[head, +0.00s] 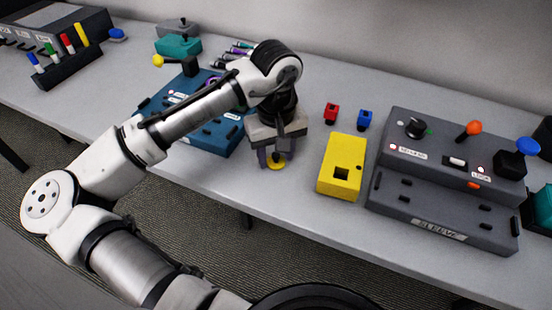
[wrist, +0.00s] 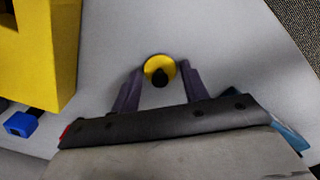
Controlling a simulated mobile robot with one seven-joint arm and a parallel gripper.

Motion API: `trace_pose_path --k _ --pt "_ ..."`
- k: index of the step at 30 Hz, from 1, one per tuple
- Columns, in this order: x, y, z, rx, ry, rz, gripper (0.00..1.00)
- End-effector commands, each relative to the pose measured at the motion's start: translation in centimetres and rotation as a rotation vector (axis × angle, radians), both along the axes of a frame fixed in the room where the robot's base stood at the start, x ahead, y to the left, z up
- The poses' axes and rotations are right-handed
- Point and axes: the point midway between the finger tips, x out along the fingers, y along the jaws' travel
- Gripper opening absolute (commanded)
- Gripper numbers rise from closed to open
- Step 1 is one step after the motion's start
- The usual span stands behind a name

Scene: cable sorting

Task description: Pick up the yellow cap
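The yellow cap (head: 277,167) is a small round disc near the front edge of the table, directly below my gripper (head: 275,160). In the wrist view the yellow cap (wrist: 149,66) shows a dark round centre and lies between the two fingertips of my gripper (wrist: 160,72). The fingers are apart, one on each side of the cap, with no clear grip on it. I cannot tell whether either fingertip touches its rim.
A yellow box (head: 341,170) with a square hole stands right of my gripper. Small red (head: 331,113) and blue (head: 364,119) pieces lie behind it. A grey control panel (head: 440,215) is farther right. A blue board (head: 215,135) lies left, partly behind my arm.

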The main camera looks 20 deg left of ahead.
Motion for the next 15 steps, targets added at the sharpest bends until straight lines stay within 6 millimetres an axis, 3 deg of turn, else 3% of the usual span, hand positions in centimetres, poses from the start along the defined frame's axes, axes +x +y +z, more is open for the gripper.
trace_pose_path --k 1,6,15 --pt "0.01 0.01 0.02 0.0 0.0 0.0 0.38" --pt "0.01 0.01 0.03 0.0 0.0 0.0 0.16" --pt "0.02 0.01 0.13 0.0 0.0 0.0 0.14"
